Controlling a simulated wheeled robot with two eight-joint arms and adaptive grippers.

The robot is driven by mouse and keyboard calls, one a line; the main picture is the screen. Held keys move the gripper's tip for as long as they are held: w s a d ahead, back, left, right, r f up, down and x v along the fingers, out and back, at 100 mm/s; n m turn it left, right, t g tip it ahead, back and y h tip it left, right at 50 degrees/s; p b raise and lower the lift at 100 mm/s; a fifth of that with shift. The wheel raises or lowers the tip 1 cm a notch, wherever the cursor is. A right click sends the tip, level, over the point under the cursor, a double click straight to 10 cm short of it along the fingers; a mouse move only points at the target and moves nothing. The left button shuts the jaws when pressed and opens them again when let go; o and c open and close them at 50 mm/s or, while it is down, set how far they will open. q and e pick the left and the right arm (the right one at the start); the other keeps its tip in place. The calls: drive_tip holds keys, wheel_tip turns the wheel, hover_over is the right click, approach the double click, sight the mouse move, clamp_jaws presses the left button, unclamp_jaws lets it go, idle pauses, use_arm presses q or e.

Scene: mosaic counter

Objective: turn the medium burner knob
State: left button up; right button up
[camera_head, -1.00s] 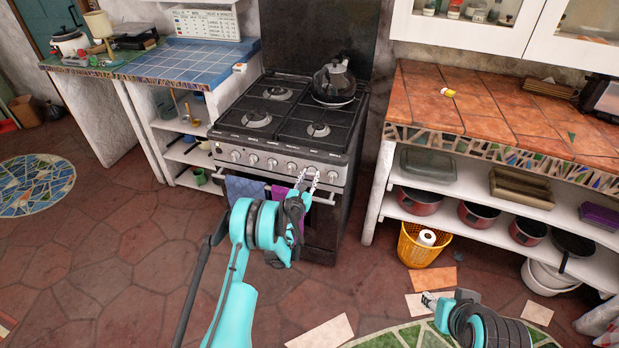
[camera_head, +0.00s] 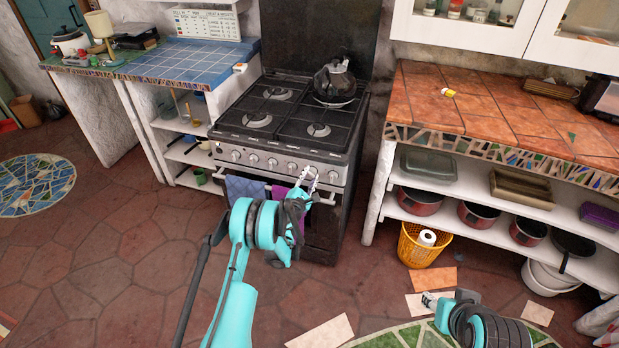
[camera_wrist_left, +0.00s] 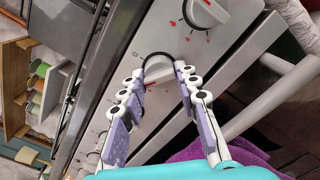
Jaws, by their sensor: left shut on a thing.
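The black stove (camera_head: 325,215) has a row of knobs on its front panel (camera_head: 222,146). My left gripper (camera_head: 309,174) is at the right part of this row, shut on one knob. In the left wrist view, the fingers of my left gripper (camera_wrist_left: 161,76) lie on both sides of a pale round knob (camera_wrist_left: 158,71) with a dark ring around it. Another pale knob (camera_wrist_left: 206,10) with red marks near it shows at the top. I cannot read which burner the held knob belongs to. My right gripper (camera_head: 430,300) is low at the right, away from the stove; its fingers are too small to judge.
A kettle (camera_head: 335,82) stands on the back right burner. An oven handle bar runs just below the knobs, with a blue towel (camera_head: 245,188) and a purple towel (camera_wrist_left: 200,150) on it. A tiled counter (camera_head: 420,95) stands to the right, beyond a gap of open floor.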

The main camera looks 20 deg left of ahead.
use_arm(q)
drive_tip(key=m, duration=0.5)
drive_tip(key=shift+r+m, duration=0.1)
drive_tip(key=shift+m, duration=0.2)
drive_tip(key=m, duration=0.5)
drive_tip(key=shift+m, duration=0.3)
drive_tip(key=o, duration=1.2)
drive_tip(key=shift+c, duration=0.2)
